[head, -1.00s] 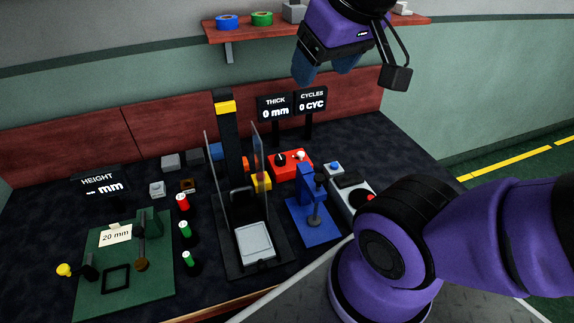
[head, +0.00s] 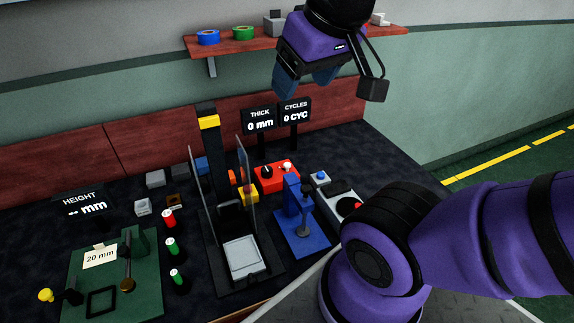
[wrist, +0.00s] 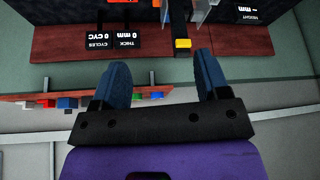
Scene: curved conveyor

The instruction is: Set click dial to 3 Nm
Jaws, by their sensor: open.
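No dial in view has a readable Nm scale, so I cannot tell which is the click dial. A red box (head: 282,183) carries a black knob (head: 267,171) and a white knob (head: 287,166). To its right, a grey box (head: 337,195) has a blue button (head: 321,176) and a red part, partly hidden by my arm. My gripper (head: 308,84) is open and empty, high above the back of the bench and in front of the shelf. In the wrist view, its two blue fingers (wrist: 162,68) stand apart with nothing between them.
A blue press-like stand (head: 303,234) and a tall black fixture with clear side panels (head: 235,285) stand near the red box. A green board (head: 140,300) is at left. A shelf (head: 300,43) is behind my gripper. Displays (head: 258,119) stand at the back.

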